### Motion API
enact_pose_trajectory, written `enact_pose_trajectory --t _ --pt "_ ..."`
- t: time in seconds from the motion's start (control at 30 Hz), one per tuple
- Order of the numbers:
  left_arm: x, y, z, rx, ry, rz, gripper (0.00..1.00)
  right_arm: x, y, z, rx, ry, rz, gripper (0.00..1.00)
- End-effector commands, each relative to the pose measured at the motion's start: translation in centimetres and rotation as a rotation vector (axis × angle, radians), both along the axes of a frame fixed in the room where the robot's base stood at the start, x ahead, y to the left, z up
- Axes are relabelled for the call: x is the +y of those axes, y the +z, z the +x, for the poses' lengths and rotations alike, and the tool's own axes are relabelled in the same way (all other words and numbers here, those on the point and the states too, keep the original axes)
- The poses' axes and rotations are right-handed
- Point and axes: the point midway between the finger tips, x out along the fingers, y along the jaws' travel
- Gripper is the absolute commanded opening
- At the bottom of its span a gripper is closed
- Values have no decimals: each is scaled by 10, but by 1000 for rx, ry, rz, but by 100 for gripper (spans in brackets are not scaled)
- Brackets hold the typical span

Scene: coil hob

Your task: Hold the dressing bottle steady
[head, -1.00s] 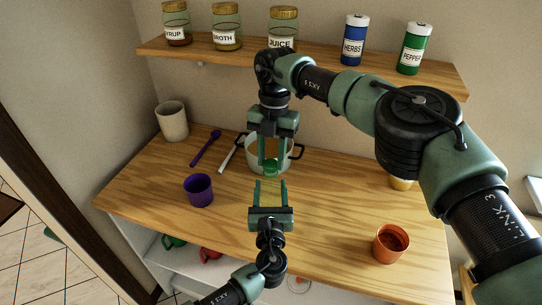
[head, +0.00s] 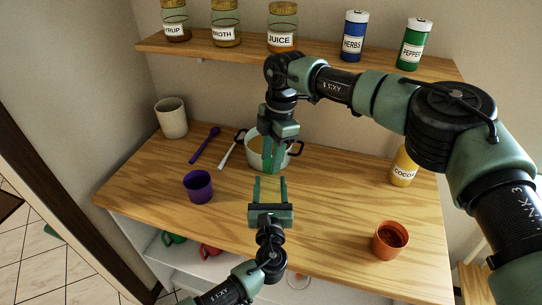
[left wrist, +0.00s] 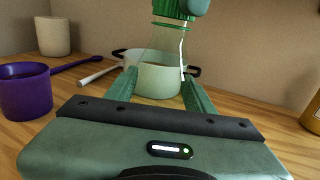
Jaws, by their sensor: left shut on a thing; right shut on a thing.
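The dressing bottle (left wrist: 168,48) is clear, with a green cap (left wrist: 170,9), and stands upright between the fingers of my left gripper in the left wrist view. My left gripper (head: 270,181) is shut on the bottle's body, low over the front half of the worktop. My right gripper (head: 270,167) comes down from above and is shut on the cap. One of its fingertips shows at the top of the left wrist view (left wrist: 196,6). In the head view the clear bottle is hard to make out, and the right fingers mostly hide the cap.
A pale two-handled pot (head: 255,157) stands just behind the grippers. A purple cup (head: 198,188) is at the left and an orange cup (head: 390,242) at the front right. A cocoa jar (head: 403,172) stands at the right under my right arm. Jars line the shelf (head: 330,62).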

Motion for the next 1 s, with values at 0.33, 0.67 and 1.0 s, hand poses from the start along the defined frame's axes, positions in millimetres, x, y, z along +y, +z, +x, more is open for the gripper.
enact_pose_trajectory --t 0.33,0.67,1.0 --pt "0 -1 0 2 0 0 0 -1 1 -2 -3 -636 1 0" --pt "0 -1 0 2 0 1 0 0 1 -3 0 -939 3 0" --pt "0 -1 0 2 0 1 0 0 1 -3 0 -942 3 54"
